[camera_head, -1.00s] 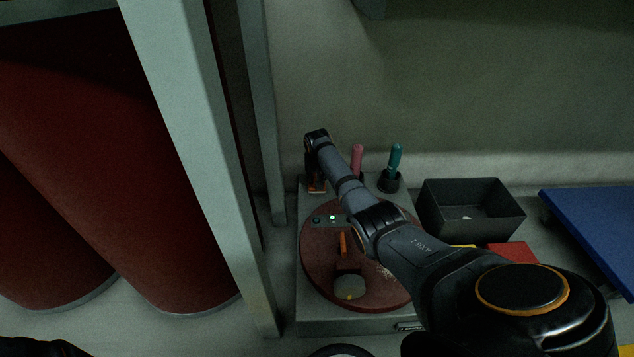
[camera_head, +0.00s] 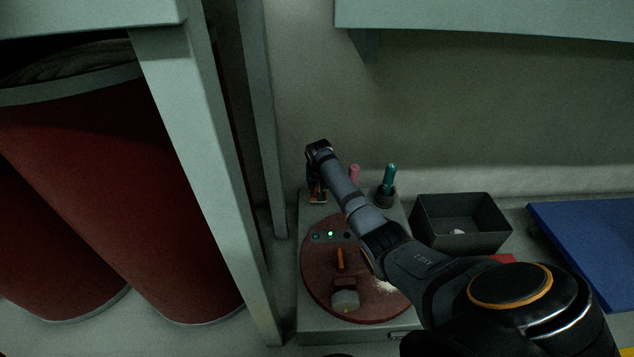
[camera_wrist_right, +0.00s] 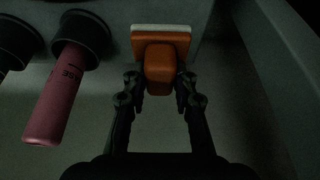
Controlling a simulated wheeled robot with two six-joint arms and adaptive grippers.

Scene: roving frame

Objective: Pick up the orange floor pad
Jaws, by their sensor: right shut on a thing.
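The orange floor pad (camera_wrist_right: 160,68) is an orange block with a wider orange plate and a pale layer behind it, in the right wrist view. My right gripper (camera_wrist_right: 159,88) is shut on its block-shaped grip, with one finger on each side. In the head view the right gripper (camera_head: 316,190) is at the back left corner of the grey bench, and a bit of the orange pad (camera_head: 317,197) shows there, mostly hidden by the gripper. My left gripper is not in view.
A pink tool (camera_head: 355,174) and a teal tool (camera_head: 390,176) stand in dark holders close to the right of the gripper. A round red-brown plate (camera_head: 318,285) lies in front. A black bin (camera_head: 462,236) and a blue panel (camera_head: 590,250) are to the right. A grey post (camera_head: 262,130) is close on the left.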

